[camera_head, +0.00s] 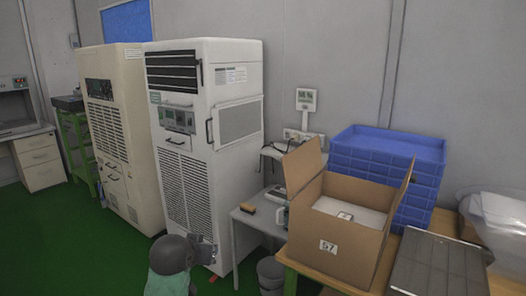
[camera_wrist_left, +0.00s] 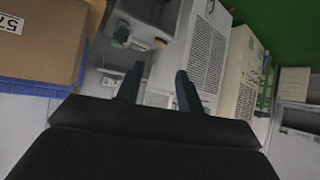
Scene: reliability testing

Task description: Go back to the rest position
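My left gripper (camera_head: 205,249) is low in the head view, in front of the white cabinet unit (camera_head: 205,120). In the left wrist view the two dark fingers of the left gripper (camera_wrist_left: 159,72) stand apart with nothing between them. The gripper touches nothing that I can see. My right gripper is in neither view.
An open cardboard box (camera_head: 345,240) marked 57 stands on a wooden table, with stacked blue crates (camera_head: 390,145) behind it. A small white table (camera_head: 245,217) holds small items. A beige cabinet (camera_head: 120,135) stands further left. The green floor (camera_head: 60,240) at left is clear.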

